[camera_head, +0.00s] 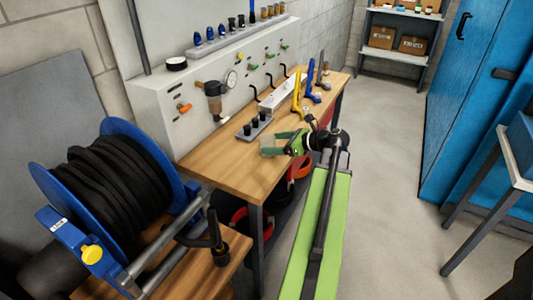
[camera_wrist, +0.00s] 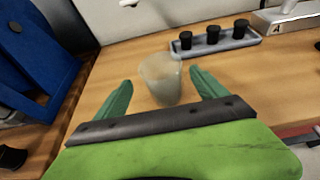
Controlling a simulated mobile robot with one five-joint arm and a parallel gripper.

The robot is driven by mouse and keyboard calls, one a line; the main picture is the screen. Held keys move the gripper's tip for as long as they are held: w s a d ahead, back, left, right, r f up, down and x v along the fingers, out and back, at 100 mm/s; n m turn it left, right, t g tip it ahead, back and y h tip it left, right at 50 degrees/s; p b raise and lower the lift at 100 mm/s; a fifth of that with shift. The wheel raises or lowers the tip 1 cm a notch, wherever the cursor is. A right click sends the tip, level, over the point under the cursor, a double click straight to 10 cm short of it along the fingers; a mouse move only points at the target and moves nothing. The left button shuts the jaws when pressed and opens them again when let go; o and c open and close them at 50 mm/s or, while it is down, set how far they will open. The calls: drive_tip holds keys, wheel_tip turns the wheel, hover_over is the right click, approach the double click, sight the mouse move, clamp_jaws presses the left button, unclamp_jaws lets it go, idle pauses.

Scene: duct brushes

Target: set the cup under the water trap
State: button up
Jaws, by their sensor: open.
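A translucent, pale cup (camera_wrist: 162,76) stands upright on the wooden bench between the two green fingers of my gripper (camera_wrist: 160,84). My gripper is open, with a visible gap between the cup and each finger. In the head view my gripper (camera_head: 272,143) is low over the bench's front part, and the cup is hard to make out there. The water trap (camera_head: 214,104), with a brownish bowl and a round gauge beside it, hangs on the pale panel behind the bench, up and left of my gripper. The bench top below it looks bare.
A grey tray with black plugs (camera_head: 255,127) sits behind my gripper; it also shows in the wrist view (camera_wrist: 216,42). Yellow and blue brushes (camera_head: 297,97) stand farther right. A blue hose reel (camera_head: 110,185) is at left. Bench wood (camera_head: 215,165) left of my gripper is clear.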

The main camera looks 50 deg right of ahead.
sight(261, 145)
drive_tip(key=shift+x, duration=0.85)
drive_tip(key=b+x, duration=0.2)
drive_tip(key=x, duration=0.3)
drive_tip(key=shift+d+f+b, duration=0.25)
drive_tip(key=shift+f+b, duration=0.15)
drive_tip(key=c, duration=1.6)
drive_tip(key=shift+o, duration=0.2)
wheel_tip(261, 145, up, 5)
drive_tip(key=p, duration=0.5)
drive_tip(key=shift+r, duration=0.1)
drive_tip(key=s+d+r+p, duration=0.1)
drive_tip(key=d+r+p, duration=0.2)
drive_tip(key=d, duration=0.2)
drive_tip(key=s+d+r+p, duration=0.2)
drive_tip(key=d+p, duration=0.1)
drive_tip(key=d, duration=0.3)
drive_tip(key=shift+s+r, duration=0.3)
drive_tip(key=shift+r, duration=0.1)
